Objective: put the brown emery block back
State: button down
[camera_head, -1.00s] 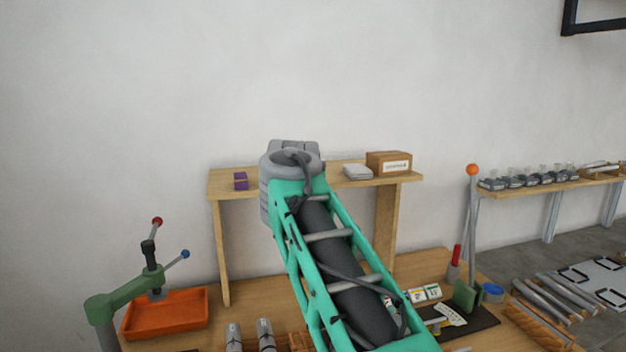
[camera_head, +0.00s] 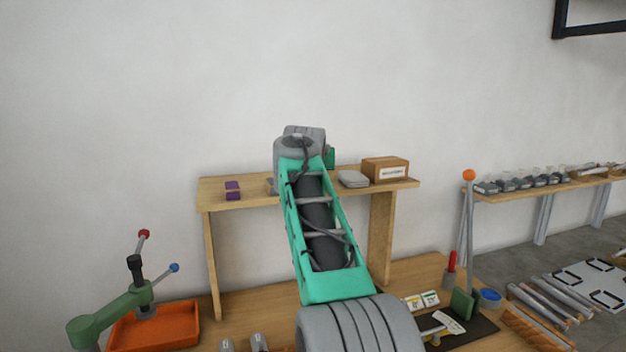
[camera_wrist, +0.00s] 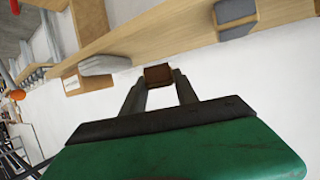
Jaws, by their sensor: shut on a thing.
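The brown emery block (camera_wrist: 158,75) is between the fingertips of my gripper (camera_wrist: 158,82) in the wrist view. The gripper is shut on it. Behind it are the pale wall and the edge of the wooden shelf (camera_wrist: 180,35). I cannot tell whether the block touches the shelf. In the head view my arm reaches to the middle of the raised shelf (camera_head: 250,199) and hides the gripper and the block.
On the shelf are a purple block (camera_head: 232,190), a flat grey stack (camera_head: 353,179) and a labelled brown box (camera_head: 385,170). A grey block (camera_wrist: 235,16) also shows on it in the wrist view. An orange tray (camera_head: 180,328) is on the bench at lower left.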

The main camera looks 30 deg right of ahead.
jog(key=f, duration=0.2)
jog(key=w+f, duration=0.1)
jog(key=shift+d+f, duration=0.25)
jog(key=shift+d, duration=0.15)
jog(key=shift+s+a+f, duration=0.15)
jog(key=shift+f, duration=0.15)
jog(key=shift+f, duration=0.15)
jog(key=shift+f, duration=0.15)
jog(key=c, duration=0.9)
grip_release()
